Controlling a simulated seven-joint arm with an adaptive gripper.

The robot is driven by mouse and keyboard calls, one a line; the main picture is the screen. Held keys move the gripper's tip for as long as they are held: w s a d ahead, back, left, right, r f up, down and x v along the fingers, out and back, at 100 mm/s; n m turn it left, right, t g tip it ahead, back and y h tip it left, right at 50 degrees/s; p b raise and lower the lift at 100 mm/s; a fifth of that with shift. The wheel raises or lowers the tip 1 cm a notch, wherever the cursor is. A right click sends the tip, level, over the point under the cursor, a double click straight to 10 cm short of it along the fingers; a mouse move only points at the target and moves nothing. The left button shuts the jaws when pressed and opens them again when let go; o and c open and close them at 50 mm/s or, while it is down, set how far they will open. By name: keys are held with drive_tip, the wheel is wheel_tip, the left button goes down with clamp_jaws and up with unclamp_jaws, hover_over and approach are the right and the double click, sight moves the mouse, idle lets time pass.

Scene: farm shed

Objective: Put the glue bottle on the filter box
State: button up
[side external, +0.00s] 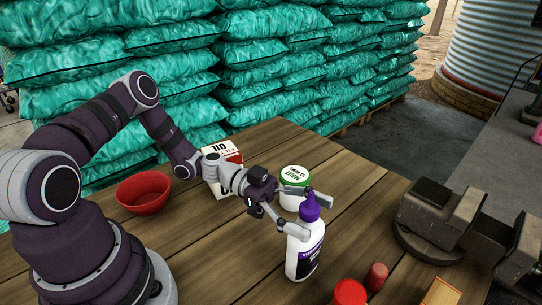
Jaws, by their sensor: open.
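The glue bottle (302,260) is white with a purple label and a purple cap, and stands upright on the wooden table. My gripper (316,218) is open at the bottle's upper part, with one finger on each side of the cap in the picture. I cannot tell whether either finger touches it. The filter box (226,150) is white and red with "OIL" lettering. It stands farther back on the table, left of the bottle, and my wrist partly hides it.
A white tub with a green lid (294,177) stands just behind my gripper. A red bowl (143,193) is at left. A red lid (350,292), a small reddish cylinder (376,277) and an orange block (442,292) are in front. A metal vise (435,215) is at right.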

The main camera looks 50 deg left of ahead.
clamp_jaws()
idle(0.3)
